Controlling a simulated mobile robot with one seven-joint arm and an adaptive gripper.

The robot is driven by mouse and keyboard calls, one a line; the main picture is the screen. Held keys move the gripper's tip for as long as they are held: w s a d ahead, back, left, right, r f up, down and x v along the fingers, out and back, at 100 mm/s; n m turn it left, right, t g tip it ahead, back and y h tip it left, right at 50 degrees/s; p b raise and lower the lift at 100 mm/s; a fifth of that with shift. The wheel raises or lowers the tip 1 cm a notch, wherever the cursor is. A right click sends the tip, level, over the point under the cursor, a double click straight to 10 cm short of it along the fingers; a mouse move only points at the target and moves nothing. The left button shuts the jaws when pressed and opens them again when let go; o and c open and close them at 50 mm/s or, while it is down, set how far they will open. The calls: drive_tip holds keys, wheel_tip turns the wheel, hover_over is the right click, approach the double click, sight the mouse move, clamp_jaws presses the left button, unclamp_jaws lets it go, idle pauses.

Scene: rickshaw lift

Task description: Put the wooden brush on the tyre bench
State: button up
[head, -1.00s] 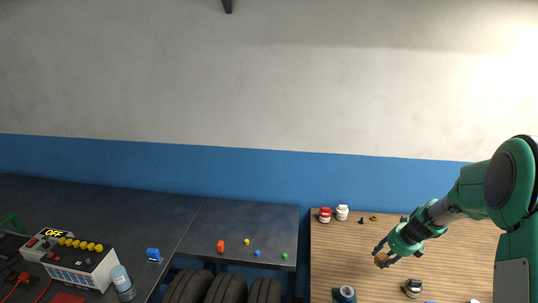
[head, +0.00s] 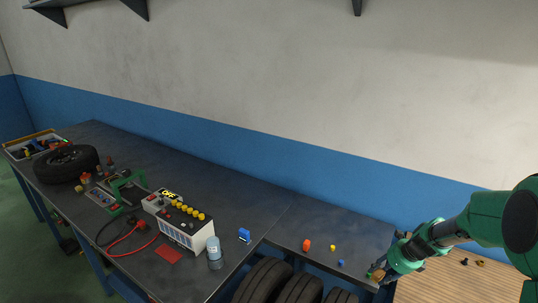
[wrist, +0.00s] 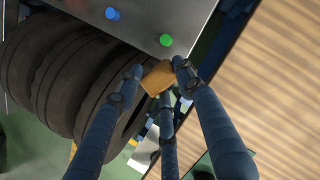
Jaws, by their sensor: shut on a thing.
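My gripper (head: 380,273) is shut on the wooden brush (head: 378,276), a small tan-brown piece. The brush shows between the fingers in the wrist view (wrist: 158,78). The gripper holds it at the right end of a dark metal bench section (head: 345,230) with tyres beneath. In the wrist view, the brush is near that bench's edge (wrist: 187,45), just below a green block (wrist: 166,40). I cannot tell its height above the bench. A longer dark bench (head: 130,150) joins on the left and carries a lying tyre (head: 66,163).
Orange (head: 307,245), yellow (head: 332,247) and blue (head: 341,263) blocks sit on the bench section. Several tyres (head: 262,280) stand below it. A wooden-topped table (head: 440,285) is at right. A bottle (head: 215,252) and power unit (head: 185,222) stand on the long bench.

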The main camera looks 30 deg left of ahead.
drive_tip(key=shift+s+a+f, duration=0.1)
drive_tip(key=shift+s+a, duration=0.05)
drive_tip(key=shift+a, duration=0.45)
drive_tip(key=shift+s+a, duration=0.1)
drive_tip(key=shift+a, duration=0.45)
drive_tip(key=w+a, duration=0.1)
drive_tip(key=w, duration=0.4)
drive_tip(key=w+a+f+b, duration=0.1)
drive_tip(key=w+a, duration=0.1)
drive_tip(key=w, duration=0.3)
drive_tip(key=w+a, duration=0.1)
drive_tip(key=w, duration=0.4)
drive_tip(key=shift+w+a+f+b, duration=0.1)
drive_tip(key=shift+a+f+b, duration=0.15)
drive_tip(key=shift+a+b, duration=0.15)
drive_tip(key=shift+f+b, duration=0.4)
drive_tip(key=shift+f, duration=1.35)
drive_tip(key=o, duration=1.2)
drive_tip(key=shift+f, duration=0.15)
drive_tip(key=shift+c, duration=0.2)
